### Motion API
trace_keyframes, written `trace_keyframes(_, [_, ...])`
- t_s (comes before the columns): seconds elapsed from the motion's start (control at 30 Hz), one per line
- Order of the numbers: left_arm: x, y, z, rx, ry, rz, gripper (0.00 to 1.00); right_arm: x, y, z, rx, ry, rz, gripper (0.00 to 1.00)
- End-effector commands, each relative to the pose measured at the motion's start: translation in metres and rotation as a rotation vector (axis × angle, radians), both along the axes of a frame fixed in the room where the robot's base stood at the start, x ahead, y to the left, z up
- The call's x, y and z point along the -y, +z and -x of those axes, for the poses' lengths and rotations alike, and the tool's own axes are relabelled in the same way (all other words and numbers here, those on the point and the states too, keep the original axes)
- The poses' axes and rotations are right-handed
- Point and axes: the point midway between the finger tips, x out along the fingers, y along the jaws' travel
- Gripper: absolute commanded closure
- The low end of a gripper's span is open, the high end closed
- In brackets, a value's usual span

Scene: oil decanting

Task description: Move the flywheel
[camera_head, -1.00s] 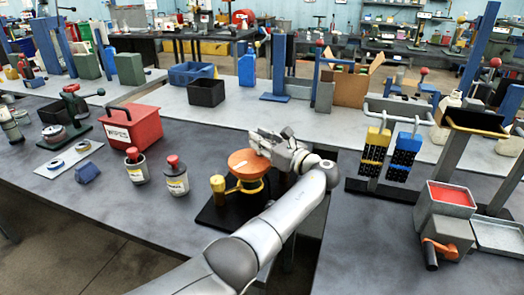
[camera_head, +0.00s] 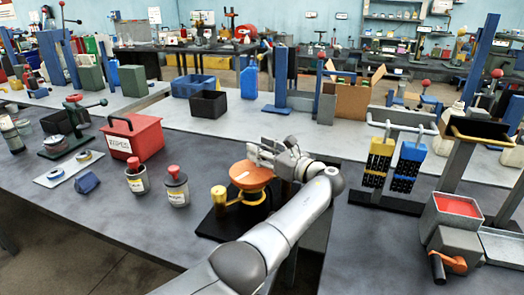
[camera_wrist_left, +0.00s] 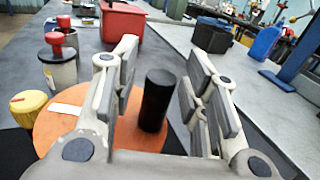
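The flywheel is an orange disc (camera_head: 250,175) on a yellow bracket (camera_head: 222,198) over a black base plate (camera_head: 212,226), at the middle of the near bench. In the left wrist view the orange disc (camera_wrist_left: 62,125) fills the lower left, with a white strip on it. A black cylindrical handle (camera_wrist_left: 155,98) stands between my left gripper's fingers. My left gripper (camera_head: 262,155) is at the far edge of the disc. In the wrist view its padded fingers (camera_wrist_left: 158,85) are open, with visible gaps on both sides of the handle. My right gripper is not in view.
Two grey cans with red caps (camera_head: 175,187) stand left of the flywheel, with a red box (camera_head: 140,140) behind them. A yellow block and a blue block (camera_head: 408,168) hang on a rack at right. A grey crank machine (camera_head: 450,245) stands at the right front.

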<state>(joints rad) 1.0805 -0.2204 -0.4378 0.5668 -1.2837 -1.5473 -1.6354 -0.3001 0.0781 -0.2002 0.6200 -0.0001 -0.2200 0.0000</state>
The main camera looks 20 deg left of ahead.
Motion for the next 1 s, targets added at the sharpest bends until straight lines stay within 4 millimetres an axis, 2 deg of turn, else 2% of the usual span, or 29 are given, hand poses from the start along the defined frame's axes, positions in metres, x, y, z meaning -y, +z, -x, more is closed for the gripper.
trace_keyframes(0.33, [0.005,0.000,0.002,0.000,-0.002,0.000,0.57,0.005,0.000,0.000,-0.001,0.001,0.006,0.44])
trace_keyframes(0.7, [0.056,0.000,0.026,0.000,-0.003,0.001,0.57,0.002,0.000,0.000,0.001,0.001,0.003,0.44])
trace_keyframes(1.0, [0.068,0.000,0.032,0.000,0.000,0.000,0.57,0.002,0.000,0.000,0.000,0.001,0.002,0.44])
